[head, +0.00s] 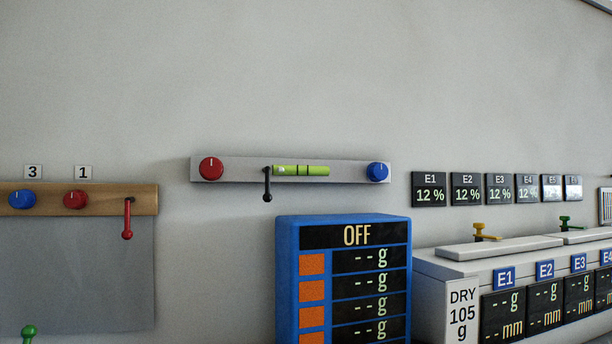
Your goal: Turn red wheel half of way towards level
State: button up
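A red wheel (211,168) sits at the left end of a grey bar (230,173) on the wall, with its white mark pointing up. A green spirit level (301,170) lies along the bar's middle; its bubble appears near the left end, left of the dark lines. A blue wheel (377,172) sits at the bar's right end, its mark pointing up. A black lever (267,184) hangs down left of the level. The bar looks almost level in the picture, sloping slightly down to the right. A second red knob (75,199) is on a wooden strip at left. My gripper is not in view.
A wooden strip (148,198) with a blue knob (22,199) and red lever (127,219) is at left. A blue box reading OFF (285,222) stands below the bar. White dryer units (450,264) and wall displays (429,189) are at right.

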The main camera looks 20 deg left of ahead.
aim_at(212, 170)
jog(key=u, duration=1.7)
